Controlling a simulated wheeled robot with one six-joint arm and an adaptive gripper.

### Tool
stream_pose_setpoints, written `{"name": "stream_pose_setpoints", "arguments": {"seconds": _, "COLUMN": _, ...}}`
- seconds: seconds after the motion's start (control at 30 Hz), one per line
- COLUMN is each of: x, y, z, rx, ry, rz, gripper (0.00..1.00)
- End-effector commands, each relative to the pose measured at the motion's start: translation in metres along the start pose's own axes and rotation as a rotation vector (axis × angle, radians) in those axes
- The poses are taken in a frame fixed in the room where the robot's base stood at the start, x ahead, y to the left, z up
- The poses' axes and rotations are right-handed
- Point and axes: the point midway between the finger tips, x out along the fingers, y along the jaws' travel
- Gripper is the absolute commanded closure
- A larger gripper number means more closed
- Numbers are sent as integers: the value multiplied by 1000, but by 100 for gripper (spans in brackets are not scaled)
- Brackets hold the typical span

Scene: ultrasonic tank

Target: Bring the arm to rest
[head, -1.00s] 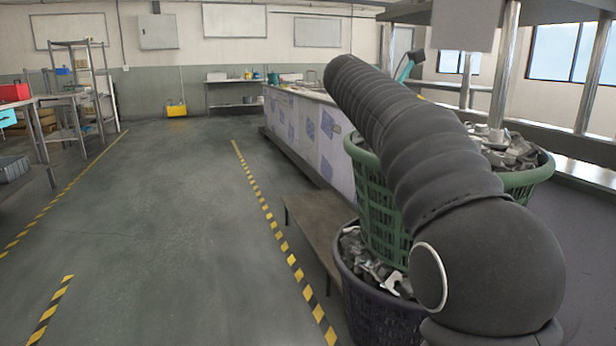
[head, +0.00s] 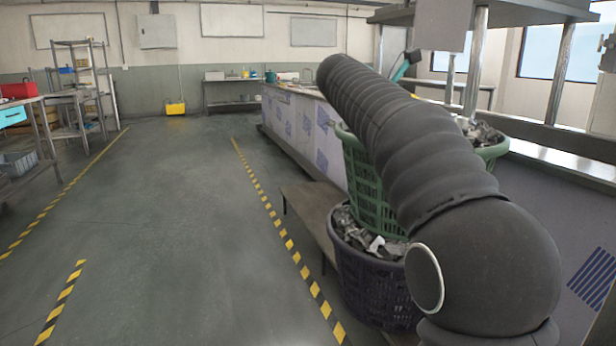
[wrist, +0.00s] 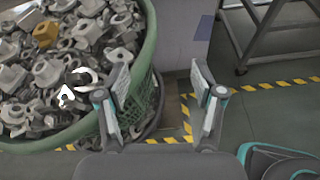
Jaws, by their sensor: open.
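My gripper (wrist: 164,108) shows in the wrist view, its two pads apart with nothing between them. Its left finger overlaps the rim of a green basket (wrist: 150,35) full of grey metal parts. The floor and a yellow-black stripe show beyond the gap between the fingers. In the head view my dark, sleeved arm stretches from the lower right up toward the middle, in front of the green basket (head: 362,185). My gripper is hidden there behind the arm, apart from a small teal part that may belong to it.
A long panelled counter (head: 300,130) runs behind. The floor aisle (head: 170,220) between the striped lines is clear. Metal shelving (head: 82,85) stands at the left.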

Motion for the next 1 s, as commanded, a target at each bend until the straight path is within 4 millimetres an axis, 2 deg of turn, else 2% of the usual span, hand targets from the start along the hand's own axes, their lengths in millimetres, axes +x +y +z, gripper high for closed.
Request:
{"name": "stream_pose_setpoints", "arguments": {"seconds": 0.13, "x": 1, "y": 6, "z": -5, "rx": 106, "ry": 24, "rz": 26, "gripper": 32}}
{"name": "stream_pose_setpoints", "arguments": {"seconds": 0.27, "x": 5, "y": 13, "z": -24, "rx": 205, "ry": 70, "rz": 44, "gripper": 32}}
{"name": "stream_pose_setpoints", "arguments": {"seconds": 0.47, "x": 15, "y": 20, "z": -82, "rx": 382, "ry": 202, "rz": 47, "gripper": 32}}
{"name": "stream_pose_setpoints", "arguments": {"seconds": 0.57, "x": 16, "y": 11, "z": -121, "rx": 525, "ry": 314, "rz": 22, "gripper": 32}}
{"name": "stream_pose_setpoints", "arguments": {"seconds": 0.7, "x": 10, "y": -27, "z": -178, "rx": 792, "ry": 503, "rz": -81, "gripper": 32}}
{"name": "stream_pose_setpoints", "arguments": {"seconds": 0.77, "x": 5, "y": -48, "z": -198, "rx": 911, "ry": 578, "rz": -143, "gripper": 32}}
{"name": "stream_pose_setpoints", "arguments": {"seconds": 1.0, "x": -22, "y": -147, "z": -264, "rx": 1332, "ry": 792, "rz": -446, "gripper": 32}}
